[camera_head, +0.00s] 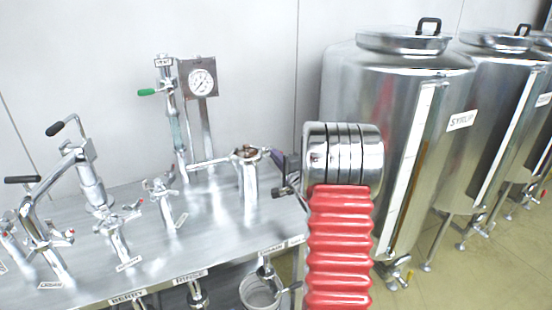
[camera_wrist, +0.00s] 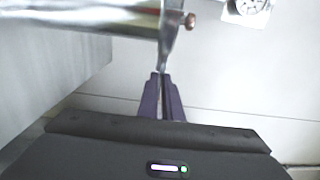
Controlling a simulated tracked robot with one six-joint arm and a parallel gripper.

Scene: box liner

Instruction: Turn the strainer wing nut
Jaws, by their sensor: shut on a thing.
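The strainer (camera_head: 249,178) is an upright steel cylinder near the right end of the steel bench, with a copper-coloured stud on its top. In the wrist view its body (camera_wrist: 90,18) lies sideways at the upper left. The wing nut (camera_wrist: 177,28) is a thin silver piece at the strainer's end, around the copper-coloured stud (camera_wrist: 191,20). My gripper (camera_wrist: 162,76) has slim purple fingers, shut on one wing of the nut. In the head view my gripper (camera_head: 274,156) is at the right of the strainer's top, and the nut is hard to make out.
A pressure gauge (camera_head: 201,84) and a green-handled valve (camera_head: 150,92) stand behind the strainer. Several taps and levers fill the bench's left side. Large steel tanks (camera_head: 405,130) stand at the right. A bucket (camera_head: 260,292) is below the bench edge. My red-sleeved arm covers part of the view.

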